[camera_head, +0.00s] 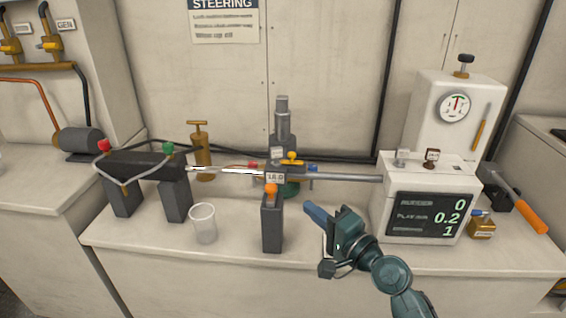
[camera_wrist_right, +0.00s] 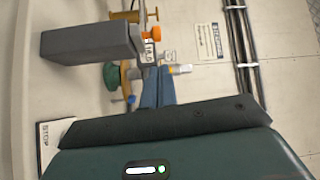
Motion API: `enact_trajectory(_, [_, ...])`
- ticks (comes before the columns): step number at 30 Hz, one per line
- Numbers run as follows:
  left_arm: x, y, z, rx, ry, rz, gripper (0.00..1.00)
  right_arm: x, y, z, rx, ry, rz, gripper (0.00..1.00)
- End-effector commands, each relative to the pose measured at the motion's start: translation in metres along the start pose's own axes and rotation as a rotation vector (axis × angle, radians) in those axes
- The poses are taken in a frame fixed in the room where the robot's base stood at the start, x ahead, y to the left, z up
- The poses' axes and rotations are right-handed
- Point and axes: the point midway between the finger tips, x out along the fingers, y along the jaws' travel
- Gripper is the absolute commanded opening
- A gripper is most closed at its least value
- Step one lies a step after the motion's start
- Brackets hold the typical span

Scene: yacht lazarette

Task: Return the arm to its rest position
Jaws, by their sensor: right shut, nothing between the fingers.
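My right gripper (camera_head: 308,209) is in front of the bench, coming in from the lower right in the head view. Its blue fingers are together with nothing between them, and they also show in the right wrist view (camera_wrist_right: 158,88). The fingertips point up and left, toward a dark grey block with an orange knob (camera_head: 272,222), and appear apart from it. That block also shows at the upper left of the right wrist view (camera_wrist_right: 90,42). My left gripper is not in view.
A clear cup (camera_head: 203,223) stands left of the block. A horizontal rod (camera_head: 345,177) runs to a white display box (camera_head: 430,217). A dark cylinder assembly (camera_head: 127,165) sits on grey supports at left. An orange-handled tool (camera_head: 531,213) and brass padlock-like item (camera_head: 482,228) lie right.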

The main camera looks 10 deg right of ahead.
Motion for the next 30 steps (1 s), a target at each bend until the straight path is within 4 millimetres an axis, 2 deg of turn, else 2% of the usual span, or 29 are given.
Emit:
enact_trajectory(2, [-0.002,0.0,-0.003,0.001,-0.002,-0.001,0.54,-0.005,0.008,0.005,-0.038,0.0,0.032,0.0])
enact_trajectory(5, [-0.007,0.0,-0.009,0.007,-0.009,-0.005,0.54,-0.023,0.033,0.022,-0.178,-0.007,0.131,0.0])
enact_trajectory(9, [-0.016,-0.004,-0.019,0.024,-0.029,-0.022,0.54,-0.074,0.078,0.06,-0.522,-0.067,0.333,0.0])
enact_trajectory(12, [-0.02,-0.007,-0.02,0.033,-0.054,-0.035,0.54,-0.117,0.102,0.088,-0.78,-0.152,0.456,0.0])
enact_trajectory(15, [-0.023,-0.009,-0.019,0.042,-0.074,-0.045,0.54,-0.154,0.115,0.111,-1.001,-0.246,0.539,0.0])
enact_trajectory(18, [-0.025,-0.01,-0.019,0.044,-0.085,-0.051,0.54,-0.181,0.12,0.126,-1.16,-0.323,0.583,0.0])
enact_trajectory(22, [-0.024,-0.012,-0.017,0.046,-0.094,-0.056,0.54,-0.197,0.124,0.136,-1.263,-0.376,0.606,0.0])
enact_trajectory(30, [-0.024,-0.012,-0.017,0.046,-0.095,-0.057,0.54,-0.198,0.124,0.136,-1.27,-0.379,0.607,0.0])
